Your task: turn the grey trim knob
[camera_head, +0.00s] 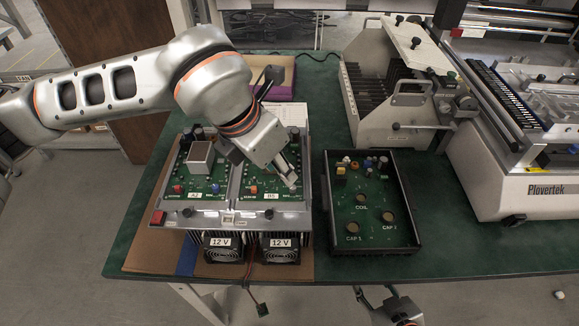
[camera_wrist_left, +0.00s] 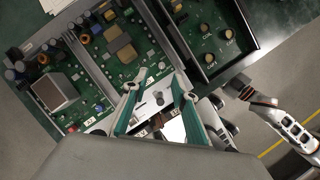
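My left gripper (camera_head: 290,178) is over the front part of the right-hand green circuit board (camera_head: 262,183) in the metal housing. In the left wrist view its two teal-sided fingers (camera_wrist_left: 159,82) are apart with nothing between the tips. A small grey round part (camera_wrist_left: 159,98), likely the trim knob, shows between the fingers and beyond them; contact cannot be seen.
The left board (camera_head: 204,185) carries a tall silver can (camera_head: 200,156). A red switch (camera_head: 159,217) and two 12 V fans (camera_head: 279,250) are at the front. A black open tray (camera_head: 370,200) with COIL and CAP parts stands to the right. A white Plovertek machine (camera_head: 490,195) is further right.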

